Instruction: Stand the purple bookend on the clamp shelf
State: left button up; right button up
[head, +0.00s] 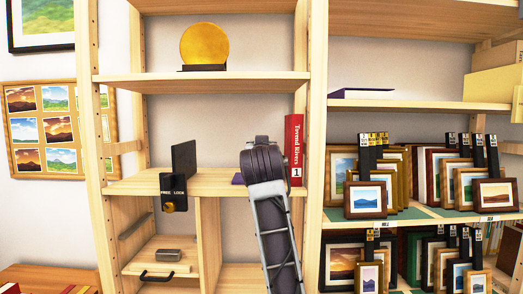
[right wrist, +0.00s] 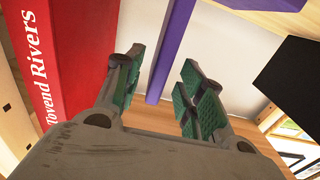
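The purple bookend (head: 238,180) stands on the middle shelf board, mostly hidden behind my right gripper (head: 262,158) in the head view. In the right wrist view it is a long purple strip (right wrist: 172,50) with its end showing between the green-padded fingers (right wrist: 160,92). Those fingers are spread, with gaps visible on both sides of the strip. The clamp shelf (head: 215,186) carries a black upright plate (head: 184,159) and a front label reading FREE LOCK (head: 173,184) with a brass knob below. My left gripper is not in view.
A red book, Tovend Rivers 1 (head: 293,150), stands right of my gripper, close to the fingers in the wrist view (right wrist: 70,60). A gold disc (head: 204,44) stands on the board above. Framed prints (head: 364,199) fill the right bay. Bare board lies between black plate and gripper.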

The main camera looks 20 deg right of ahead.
jog(key=v, duration=0.6)
jog(key=shift+s+r, duration=0.1)
dwell(0.6)
